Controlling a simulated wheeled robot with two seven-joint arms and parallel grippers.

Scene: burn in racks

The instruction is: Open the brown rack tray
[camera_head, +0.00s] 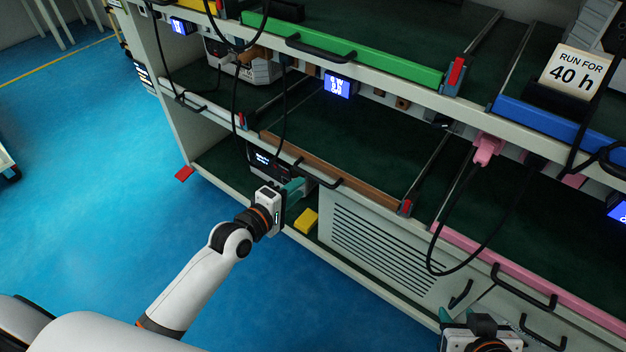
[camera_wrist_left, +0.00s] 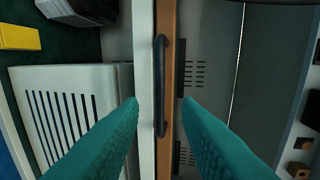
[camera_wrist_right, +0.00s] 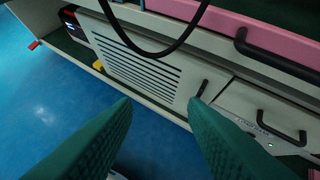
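The brown rack tray (camera_head: 365,190) is a dark tray with a brown front strip in the rack's lower shelf, and it looks pushed in. Its black bar handle (camera_head: 322,178) is on that strip. In the left wrist view the brown front (camera_wrist_left: 167,14) runs vertically, with the handle (camera_wrist_left: 160,65) on it. My left gripper (camera_head: 297,188) is at the tray front, close to the handle. Its teal fingers (camera_wrist_left: 160,104) are open, one on each side of the handle's line; contact cannot be told. My right gripper (camera_wrist_right: 160,101) is open and empty, low in front of the rack.
A pink-fronted tray (camera_head: 545,284) is to the right, with a hanging black cable (camera_head: 432,250) nearby. Green (camera_head: 345,52) and blue (camera_head: 550,122) trays are above. A vented panel (camera_head: 375,250) and yellow block (camera_head: 306,221) are below. Blue floor is clear at left.

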